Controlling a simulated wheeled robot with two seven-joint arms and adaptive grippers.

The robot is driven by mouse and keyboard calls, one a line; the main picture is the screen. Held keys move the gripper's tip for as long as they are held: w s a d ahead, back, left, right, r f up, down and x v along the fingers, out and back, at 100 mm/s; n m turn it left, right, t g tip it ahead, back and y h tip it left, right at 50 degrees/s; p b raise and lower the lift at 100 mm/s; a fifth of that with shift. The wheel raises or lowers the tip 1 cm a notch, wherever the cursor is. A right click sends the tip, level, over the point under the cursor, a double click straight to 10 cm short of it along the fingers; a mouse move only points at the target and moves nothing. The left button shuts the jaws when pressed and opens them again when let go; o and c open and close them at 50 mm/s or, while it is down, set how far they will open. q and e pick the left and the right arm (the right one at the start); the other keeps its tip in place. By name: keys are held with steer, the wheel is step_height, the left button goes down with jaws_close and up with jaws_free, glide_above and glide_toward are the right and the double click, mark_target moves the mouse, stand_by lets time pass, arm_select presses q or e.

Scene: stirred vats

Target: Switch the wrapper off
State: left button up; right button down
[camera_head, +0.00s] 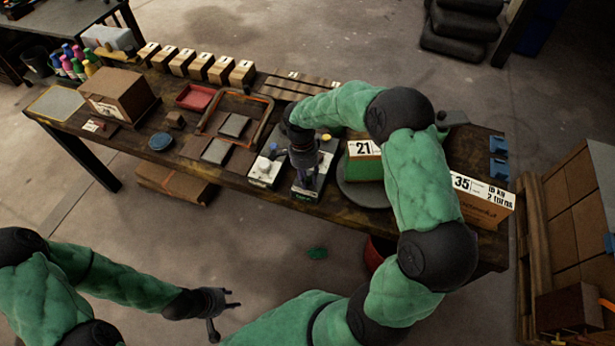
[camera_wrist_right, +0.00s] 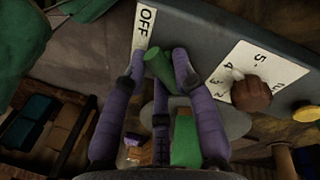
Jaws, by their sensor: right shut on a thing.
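The wrapper's grey control box (camera_head: 327,165) stands on the bench; its panel (camera_wrist_right: 215,40) fills the top of the right wrist view. The panel bears an OFF label (camera_wrist_right: 144,24), a green lever (camera_wrist_right: 157,68) beside it, and a brown knob (camera_wrist_right: 252,94) on a white number scale. My right gripper (camera_head: 304,182) is over the box, its purple fingers (camera_wrist_right: 160,75) shut on the green lever. A grey turntable (camera_head: 358,193) to the right carries a green box (camera_head: 365,168) marked 21. My left gripper (camera_head: 228,300) is open and empty, away from the bench.
A yellow button (camera_head: 326,137) sits at the box's far end. A carton (camera_head: 482,203) marked 35 is at the right. Trays, blocks and a brown carton (camera_head: 118,95) occupy the bench's left.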

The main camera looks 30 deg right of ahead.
steer(key=shift+m, duration=0.4)
steer(key=c, duration=1)
jaws_free()
steer(key=shift+o, duration=0.2)
steer(key=shift+r, duration=0.1)
step_height(320, 180, up, 12)
steer(key=w, duration=0.2)
steer(key=shift+w+f, duration=0.2)
